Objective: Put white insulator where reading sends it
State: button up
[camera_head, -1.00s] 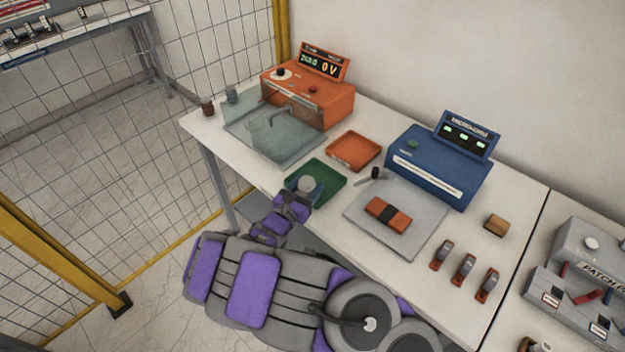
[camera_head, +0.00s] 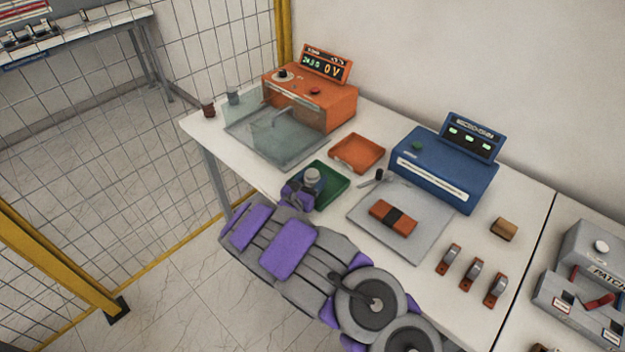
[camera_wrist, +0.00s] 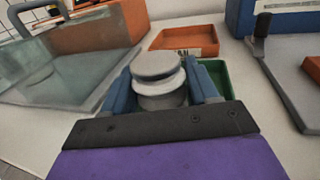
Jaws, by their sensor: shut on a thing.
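The white insulator (camera_wrist: 158,78), a ribbed pale grey-white piece, is between the two blue fingers of my gripper (camera_wrist: 164,92) in the wrist view. My gripper is shut on it and holds it upright. In the head view the insulator (camera_head: 313,176) shows over the green tray (camera_head: 338,184). I cannot tell whether its base touches the tray floor. The empty orange tray (camera_head: 357,152) lies just behind the green tray. The orange tester (camera_head: 322,102) reads 0 V on its tilted display (camera_head: 326,66). The blue micro-ohm unit (camera_head: 443,166) has several lit green windows.
A clear hinged cover (camera_head: 275,132) stands in front of the orange tester. A grey plate (camera_head: 425,238) with an orange-brown block (camera_head: 393,217) lies to the right. A brown insulator (camera_head: 208,108) and a grey one (camera_head: 233,95) stand at the table's left end.

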jog(key=shift+a, duration=0.25)
jog(key=o, duration=0.9)
jog(key=shift+a, duration=0.15)
jog(key=shift+o, duration=1.4)
jog(key=shift+d, duration=0.25)
jog(key=shift+o, duration=0.7)
jog(key=shift+d, duration=0.35)
jog(key=shift+s+a+r, duration=0.1)
jog(key=shift+s+a, duration=0.1)
jog(key=shift+a, duration=0.15)
jog(key=p+v, duration=0.2)
jog(key=v, duration=0.9)
jog(key=shift+s, duration=0.3)
jog(key=shift+a, duration=0.15)
